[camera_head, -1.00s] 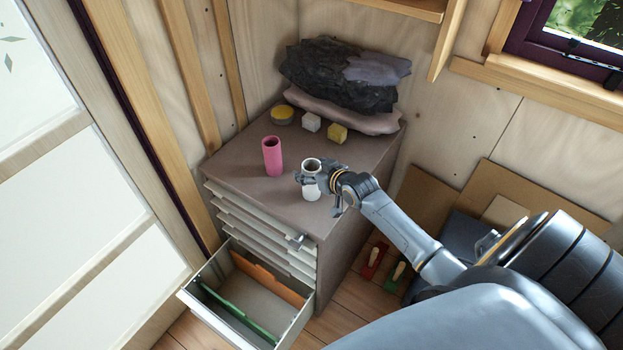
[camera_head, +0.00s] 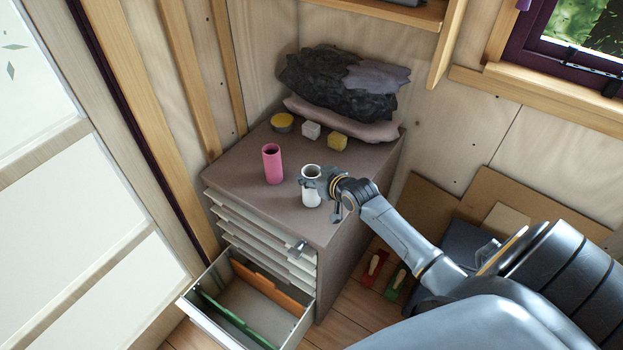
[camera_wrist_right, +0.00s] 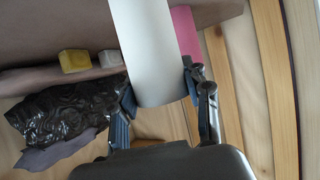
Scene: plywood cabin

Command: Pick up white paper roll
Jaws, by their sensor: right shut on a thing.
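The white paper roll (camera_head: 311,195) stands upright on top of the brown cabinet (camera_head: 240,180), near its right front part. My right gripper (camera_head: 318,183) is shut on the roll from the right side. In the right wrist view the roll (camera_wrist_right: 152,45) is large between the two fingers (camera_wrist_right: 158,95), which touch its sides. I cannot tell whether the roll's base is clear of the cabinet top. My left gripper is not in view.
A pink roll (camera_head: 272,164) stands just left of the white roll. An open drawer (camera_head: 240,300) juts out below.

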